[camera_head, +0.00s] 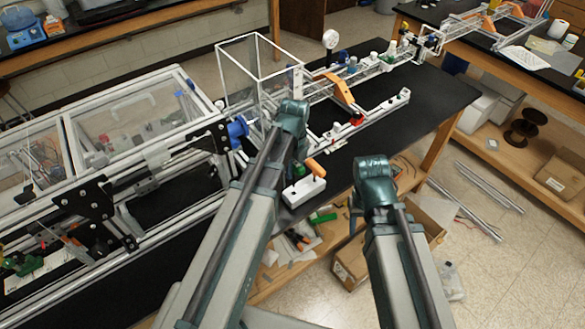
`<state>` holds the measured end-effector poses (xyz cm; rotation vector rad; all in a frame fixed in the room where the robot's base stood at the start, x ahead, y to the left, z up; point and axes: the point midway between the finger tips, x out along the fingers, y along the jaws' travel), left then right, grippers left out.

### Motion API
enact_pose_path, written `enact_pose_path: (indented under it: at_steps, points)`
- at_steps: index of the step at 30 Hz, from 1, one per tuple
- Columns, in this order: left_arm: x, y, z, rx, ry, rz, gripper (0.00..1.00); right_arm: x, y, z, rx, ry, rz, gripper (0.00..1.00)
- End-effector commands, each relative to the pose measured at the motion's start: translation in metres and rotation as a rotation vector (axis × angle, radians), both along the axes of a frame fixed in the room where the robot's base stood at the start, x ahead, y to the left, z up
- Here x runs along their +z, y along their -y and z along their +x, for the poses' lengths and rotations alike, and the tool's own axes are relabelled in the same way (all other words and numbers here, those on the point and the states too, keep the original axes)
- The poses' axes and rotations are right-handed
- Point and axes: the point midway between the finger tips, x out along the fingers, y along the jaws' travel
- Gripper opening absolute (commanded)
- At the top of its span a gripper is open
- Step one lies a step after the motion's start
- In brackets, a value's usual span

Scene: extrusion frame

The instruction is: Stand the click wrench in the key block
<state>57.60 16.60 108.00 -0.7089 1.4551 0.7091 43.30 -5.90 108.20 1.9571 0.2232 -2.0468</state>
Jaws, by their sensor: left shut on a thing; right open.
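A white block (304,191), which looks like the key block, lies on the black bench top near its front edge. An orange-handled tool (315,167) stands tilted in it, with a small green piece (299,170) beside it. My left gripper (292,112) is over the bench, above and behind the block in the picture. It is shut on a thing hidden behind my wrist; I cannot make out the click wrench. My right gripper (373,172) is open, off the bench's front edge to the right of the block. Its fingers are mostly hidden.
A clear-panelled extrusion frame (130,120) fills the left of the bench. A clear box (255,72) and a rail with an orange bracket (340,90) stand behind my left gripper. The black bench top (425,108) is clear at right. A cardboard box (352,262) stands below.

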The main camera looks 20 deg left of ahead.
Motion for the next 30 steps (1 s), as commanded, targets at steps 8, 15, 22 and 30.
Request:
enact_pose_path:
  at_steps: [8, 15, 22, 30]
  points:
    - [0.0, 0.0, -0.001, 0.0, 0.0, 0.0, 0.0, 0.0, 0.0, -0.001, 0.0, 0.0, 0.0, 0.5]
    - [0.0, 0.0, 0.0, 0.0, 0.0, 0.0, 0.0, 0.0, 0.0, 0.0, 0.0, 0.0, 0.0, 0.5]
    - [-0.009, 0.0, 0.0, 0.0, 0.0, 0.0, 0.0, -0.009, 0.0, 0.0, 0.002, 0.0, 0.0, 0.5]
    - [-0.03, 0.0, 0.0, 0.0, 0.0, 0.0, 0.0, -0.03, 0.0, 0.0, 0.006, 0.0, -0.001, 0.5]
